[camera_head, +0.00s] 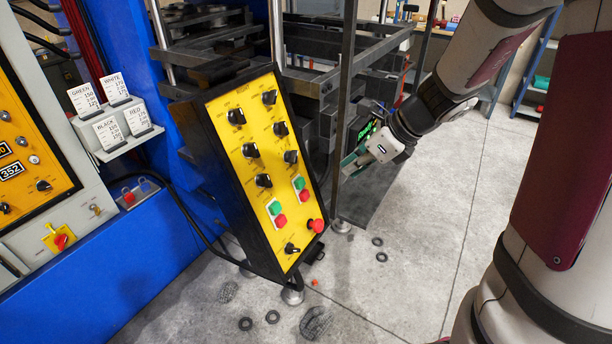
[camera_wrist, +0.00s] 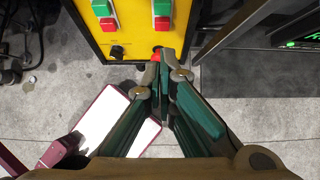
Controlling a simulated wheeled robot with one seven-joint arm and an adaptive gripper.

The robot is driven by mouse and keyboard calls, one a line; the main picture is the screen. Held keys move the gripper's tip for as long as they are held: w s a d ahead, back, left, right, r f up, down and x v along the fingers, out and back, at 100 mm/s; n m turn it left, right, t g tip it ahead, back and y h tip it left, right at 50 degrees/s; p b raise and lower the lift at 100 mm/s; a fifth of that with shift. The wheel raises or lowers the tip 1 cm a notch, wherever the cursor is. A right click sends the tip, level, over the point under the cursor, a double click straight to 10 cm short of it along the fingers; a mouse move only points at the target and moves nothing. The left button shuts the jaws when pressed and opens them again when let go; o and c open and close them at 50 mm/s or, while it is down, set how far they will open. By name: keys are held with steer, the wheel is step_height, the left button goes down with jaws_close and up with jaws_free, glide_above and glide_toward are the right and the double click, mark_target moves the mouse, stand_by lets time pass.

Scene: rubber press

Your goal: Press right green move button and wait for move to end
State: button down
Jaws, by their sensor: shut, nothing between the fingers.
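The yellow control panel (camera_head: 262,165) stands tilted, with two green-over-red button pairs low on its face. The right green button (camera_head: 299,183) sits above a red button (camera_head: 304,195); it also shows at the top edge of the wrist view (camera_wrist: 162,8). The left green button (camera_head: 275,208) is lower left in the head view, and also shows in the wrist view (camera_wrist: 101,8). My gripper (camera_head: 352,165) is right of the panel. In the wrist view my gripper (camera_wrist: 164,56) is shut and empty, its tips below the right pair, partly covering the red mushroom button.
The red mushroom button (camera_head: 317,226) sticks out at the panel's lower right edge. Several black selector knobs (camera_head: 250,150) cover the upper panel. A dark metal frame post (camera_head: 346,100) stands between panel and gripper in the head view. Open concrete floor (camera_head: 440,240) lies to the right.

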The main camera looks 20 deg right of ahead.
mark_target(300, 183)
stand_by(0.3)
steer(key=shift+w+a+r+x, duration=0.2)
steer(key=shift+w+r+x, duration=0.05)
steer(key=shift+x, duration=1.95)
steer(key=shift+w+a+r+x, duration=0.2)
steer(key=shift+w+x, duration=0.05)
steer(key=shift+x, duration=1.95)
steer(key=shift+w+a+r+x, duration=0.2)
steer(key=shift+w+r+x, duration=0.05)
steer(key=shift+x, duration=1.95)
